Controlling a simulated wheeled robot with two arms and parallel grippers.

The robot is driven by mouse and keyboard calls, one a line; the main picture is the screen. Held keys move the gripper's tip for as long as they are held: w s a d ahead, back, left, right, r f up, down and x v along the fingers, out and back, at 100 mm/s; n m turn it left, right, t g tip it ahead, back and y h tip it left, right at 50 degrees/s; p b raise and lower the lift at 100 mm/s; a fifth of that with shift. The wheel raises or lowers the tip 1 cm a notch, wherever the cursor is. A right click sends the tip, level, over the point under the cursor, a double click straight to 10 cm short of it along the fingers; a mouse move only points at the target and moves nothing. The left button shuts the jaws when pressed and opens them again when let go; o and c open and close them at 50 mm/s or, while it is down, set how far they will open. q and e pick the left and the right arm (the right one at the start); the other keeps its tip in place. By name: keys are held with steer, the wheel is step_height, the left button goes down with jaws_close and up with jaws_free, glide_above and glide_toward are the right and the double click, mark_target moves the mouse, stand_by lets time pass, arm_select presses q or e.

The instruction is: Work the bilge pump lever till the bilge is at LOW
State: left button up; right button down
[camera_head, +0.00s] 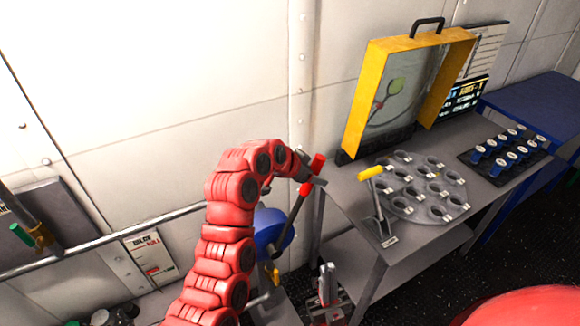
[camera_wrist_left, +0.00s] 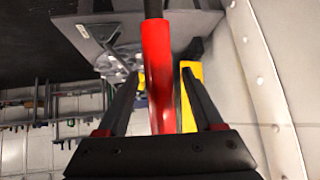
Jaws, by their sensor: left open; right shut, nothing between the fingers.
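The pump lever has a red grip (camera_head: 317,163) on a dark shaft that slants down to a blue pump body (camera_head: 272,230). My left gripper (camera_head: 311,181) is at the red grip. In the left wrist view its two dark fingers stand apart, open, with the red grip (camera_wrist_left: 158,70) between them; I cannot tell whether they touch it. The bilge gauge (camera_head: 155,258) is a white plate low on the wall, reading "BILGE" and "FULL" near its top; its level is too small to read. My right gripper (camera_head: 328,285) is shut and empty, below the lever.
Right of the lever stands a grey table (camera_head: 345,190) with a yellow-handled lever (camera_head: 371,174), a round tray of cups (camera_head: 425,185), a yellow-framed case (camera_head: 372,85) and a dark block of blue pieces (camera_head: 505,152). A rail (camera_head: 115,236) runs along the wall.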

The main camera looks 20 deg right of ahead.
arm_select(q)
steer(key=p+v, duration=0.3)
steer(key=v, duration=1.1)
steer(key=shift+a+p, duration=0.2)
steer(key=shift+p, duration=0.15)
